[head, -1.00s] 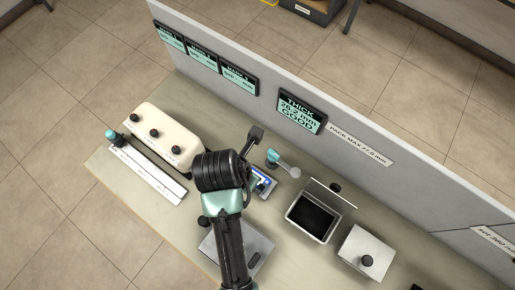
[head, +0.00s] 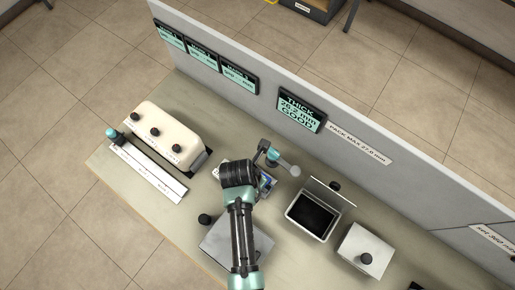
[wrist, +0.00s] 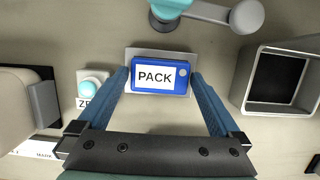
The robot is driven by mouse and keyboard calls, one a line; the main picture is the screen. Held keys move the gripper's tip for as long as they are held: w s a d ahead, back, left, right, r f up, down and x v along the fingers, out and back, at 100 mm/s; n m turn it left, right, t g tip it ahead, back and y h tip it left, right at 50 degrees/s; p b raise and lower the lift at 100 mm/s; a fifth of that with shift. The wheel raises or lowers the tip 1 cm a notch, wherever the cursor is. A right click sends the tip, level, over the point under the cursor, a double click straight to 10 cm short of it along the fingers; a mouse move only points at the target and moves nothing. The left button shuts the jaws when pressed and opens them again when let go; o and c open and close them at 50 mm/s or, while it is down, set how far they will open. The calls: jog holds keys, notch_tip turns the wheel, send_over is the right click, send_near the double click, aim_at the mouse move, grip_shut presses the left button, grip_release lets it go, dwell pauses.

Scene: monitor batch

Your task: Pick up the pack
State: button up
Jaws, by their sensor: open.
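The blue pack (wrist: 181,67), with a white label reading PACK, lies flat on a light grey plate (wrist: 160,52) in the middle of the wrist view. In the head view the pack (head: 267,181) is mostly hidden behind my arm. My gripper (wrist: 159,76) is open, with one blue finger to the left of the pack and the other to its right. Small gaps appear between the fingers and the pack's sides. I cannot tell whether the fingertips are down at the pack's height.
A teal-and-grey lever arm (head: 281,163) stands just behind the pack. A teal button (wrist: 90,88) is left of it. An open dark-lined bin (head: 312,216) stands right, and a cream housing with knobs (head: 163,137) left. A display (head: 301,111) on the back panel reads THICK, GOOD.

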jog(key=shift+f, duration=0.3)
jog(key=shift+c, duration=0.3)
